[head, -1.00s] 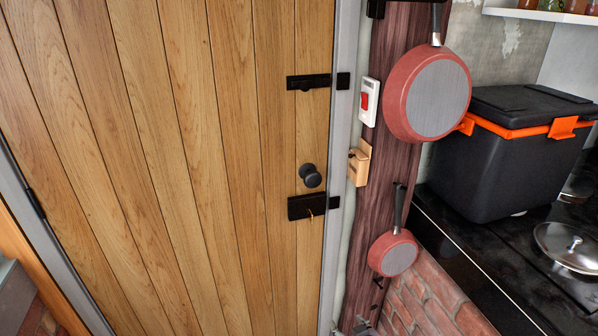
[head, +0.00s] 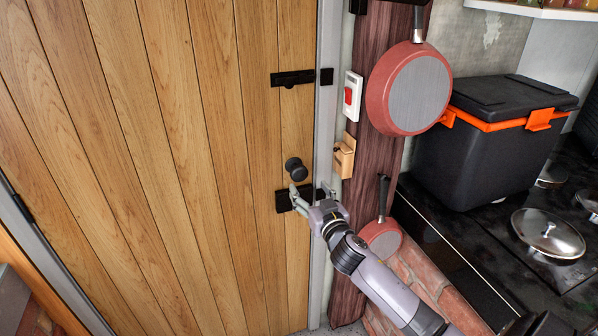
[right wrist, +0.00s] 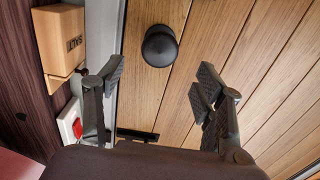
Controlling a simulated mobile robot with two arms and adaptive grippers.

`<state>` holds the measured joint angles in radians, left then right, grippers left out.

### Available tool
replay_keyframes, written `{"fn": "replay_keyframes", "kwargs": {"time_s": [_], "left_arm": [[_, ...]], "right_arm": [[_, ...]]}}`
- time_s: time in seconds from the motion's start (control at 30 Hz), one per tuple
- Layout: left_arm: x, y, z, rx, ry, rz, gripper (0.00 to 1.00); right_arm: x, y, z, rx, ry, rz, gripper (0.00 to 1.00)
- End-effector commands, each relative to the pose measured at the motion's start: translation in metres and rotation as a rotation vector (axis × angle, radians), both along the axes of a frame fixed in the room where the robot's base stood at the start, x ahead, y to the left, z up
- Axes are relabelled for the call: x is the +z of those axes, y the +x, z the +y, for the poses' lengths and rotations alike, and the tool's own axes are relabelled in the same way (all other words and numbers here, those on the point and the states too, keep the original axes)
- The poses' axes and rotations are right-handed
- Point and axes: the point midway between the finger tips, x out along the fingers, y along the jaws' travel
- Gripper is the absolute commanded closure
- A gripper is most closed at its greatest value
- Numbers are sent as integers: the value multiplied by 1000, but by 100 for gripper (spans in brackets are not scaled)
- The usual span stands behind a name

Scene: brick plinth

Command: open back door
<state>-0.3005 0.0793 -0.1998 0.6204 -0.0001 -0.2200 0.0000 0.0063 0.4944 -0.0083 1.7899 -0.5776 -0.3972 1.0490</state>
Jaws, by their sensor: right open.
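The wooden plank door (head: 165,150) stands shut in its grey frame. Its round black knob (head: 294,168) is near the right edge, and a black bolt (head: 292,78) is above it. A black lock plate (head: 283,200) below the knob is partly hidden by my right gripper (head: 310,191). That gripper is open and empty, just below and right of the knob in the head view. In the right wrist view the knob (right wrist: 160,46) shows beyond and between the spread fingers (right wrist: 163,80), not touched. My left gripper is not in view.
Right of the door, a dark wooden post (head: 360,190) carries a red switch (head: 352,96), a small wooden box (head: 344,156) and two hanging pans (head: 410,88).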

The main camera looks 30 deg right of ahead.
Motion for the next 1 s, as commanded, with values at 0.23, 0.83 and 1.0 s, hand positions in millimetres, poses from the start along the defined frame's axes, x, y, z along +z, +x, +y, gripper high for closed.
{"fn": "replay_keyframes", "kwargs": {"time_s": [0.23, 0.83, 1.0], "left_arm": [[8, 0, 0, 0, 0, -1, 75], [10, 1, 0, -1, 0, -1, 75], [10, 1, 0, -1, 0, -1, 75]], "right_arm": [[2, 49, -13, -3, -2, -1, 37], [-1, 86, -20, 0, -1, 1, 37], [-1, 85, -20, 0, -1, 1, 43]]}}
